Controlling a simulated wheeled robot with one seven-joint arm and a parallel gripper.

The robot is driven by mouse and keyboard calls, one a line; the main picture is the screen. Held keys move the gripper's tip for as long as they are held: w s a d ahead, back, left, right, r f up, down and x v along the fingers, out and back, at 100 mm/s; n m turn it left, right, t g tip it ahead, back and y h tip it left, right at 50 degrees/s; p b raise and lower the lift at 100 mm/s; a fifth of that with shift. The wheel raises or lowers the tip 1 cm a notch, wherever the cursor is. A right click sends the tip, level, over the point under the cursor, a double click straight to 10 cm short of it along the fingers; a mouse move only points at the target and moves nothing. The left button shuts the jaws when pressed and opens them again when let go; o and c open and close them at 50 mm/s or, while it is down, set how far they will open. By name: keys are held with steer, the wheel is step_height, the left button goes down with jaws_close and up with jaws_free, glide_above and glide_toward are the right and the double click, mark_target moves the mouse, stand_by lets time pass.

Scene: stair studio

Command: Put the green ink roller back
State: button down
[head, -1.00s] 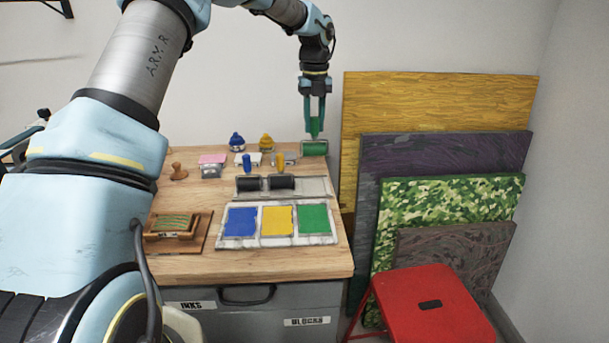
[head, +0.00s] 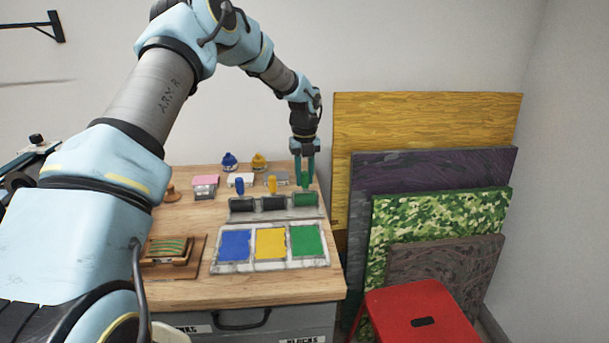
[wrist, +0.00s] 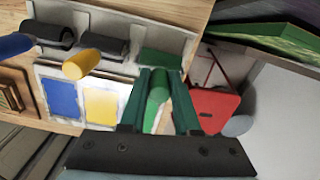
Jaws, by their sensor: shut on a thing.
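My gripper (head: 304,172) points down over the right end of the grey roller rack (head: 240,216). It is shut on the green handle of the green ink roller (head: 305,200). In the wrist view the green handle (wrist: 158,92) stands between my gripper's fingers (wrist: 165,85), with the green roller head (wrist: 160,59) beyond it at the rack's end slot. The head looks in or just over that slot; I cannot tell if it touches. The blue-handled roller (head: 240,187) and yellow-handled roller (head: 273,186) lie in the other slots, with dark heads.
The ink slab (head: 325,262) with blue, yellow and green patches lies in front of the rack. Ink bottles (head: 229,161) and small blocks stand behind. A wooden press block (head: 168,251) is at left. A red stool (head: 420,305) and leaning boards (head: 430,115) stand right of the table.

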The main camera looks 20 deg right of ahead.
steer(key=shift+f, duration=0.2)
steer(key=shift+f, duration=0.35)
steer(key=c, duration=0.6)
jaws_free()
steer(key=shift+c, duration=0.2)
steer(key=shift+r, duration=0.1)
